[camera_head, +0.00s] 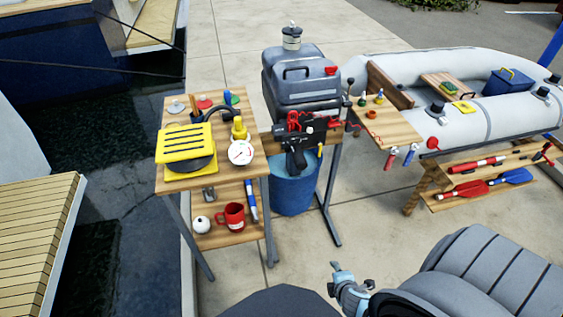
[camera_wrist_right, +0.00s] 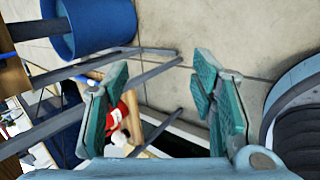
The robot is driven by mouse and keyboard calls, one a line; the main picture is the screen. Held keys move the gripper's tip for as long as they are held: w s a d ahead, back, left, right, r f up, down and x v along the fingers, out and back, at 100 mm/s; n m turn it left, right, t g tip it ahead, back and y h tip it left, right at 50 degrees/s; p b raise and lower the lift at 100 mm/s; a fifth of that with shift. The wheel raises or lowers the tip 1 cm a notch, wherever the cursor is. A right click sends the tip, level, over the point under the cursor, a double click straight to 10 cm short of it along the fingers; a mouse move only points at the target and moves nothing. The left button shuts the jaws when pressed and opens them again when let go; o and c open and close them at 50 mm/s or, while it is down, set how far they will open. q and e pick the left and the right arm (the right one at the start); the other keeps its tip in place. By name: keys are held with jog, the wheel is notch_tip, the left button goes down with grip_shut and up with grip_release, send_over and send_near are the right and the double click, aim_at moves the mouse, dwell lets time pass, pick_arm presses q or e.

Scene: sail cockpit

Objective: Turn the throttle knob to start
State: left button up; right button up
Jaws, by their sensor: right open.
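A grey outboard motor (camera_head: 300,75) stands behind the work tables in the head view. On its front is a black control part (camera_head: 297,148) with a red piece and a red cord. I cannot pick out the throttle knob with certainty at this size. My right gripper (camera_head: 338,278) is low at the bottom middle of the head view, well below and in front of the motor. In the right wrist view its two teal fingers (camera_wrist_right: 165,105) are spread apart with nothing between them. The motor does not show in that view. My left gripper is not in view.
A wooden table (camera_head: 170,185) at the left holds a yellow device (camera_head: 185,148), a gauge (camera_head: 241,152) and a lower shelf with a red mug (camera_head: 231,215). A blue bucket (camera_head: 293,190) stands under the motor. A grey inflatable boat (camera_head: 410,75) lies at the right.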

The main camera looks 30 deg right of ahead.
jog(key=w+d+r+n+t+h+b, duration=0.1)
jog(key=w+d+r+n+t, duration=0.15)
jog(key=w, duration=0.25)
jog(key=w+d+r+n+t+b, duration=0.1)
jog(key=w+r+n+t, duration=0.1)
jog(key=w+r+n, duration=0.25)
jog(key=n+t+h+b, duration=0.1)
jog(key=n+t+b, duration=0.2)
jog(key=n+t, duration=0.55)
send_near(298, 154)
jog(key=w+d+b, duration=0.1)
jog(key=w, duration=0.2)
jog(key=w+d+n+g, duration=0.1)
jog(key=w, duration=0.3)
jog(key=w+d+n+g+b, duration=0.1)
jog(key=w, duration=0.2)
jog(key=shift+w+d+r+b, duration=0.1)
jog(key=shift+w+d+b, duration=0.2)
jog(key=shift+w+d, duration=0.05)
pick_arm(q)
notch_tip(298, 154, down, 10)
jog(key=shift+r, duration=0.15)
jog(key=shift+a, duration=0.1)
pick_arm(e)
jog(key=c, duration=1.1)
jog(key=shift+c, duration=0.2)
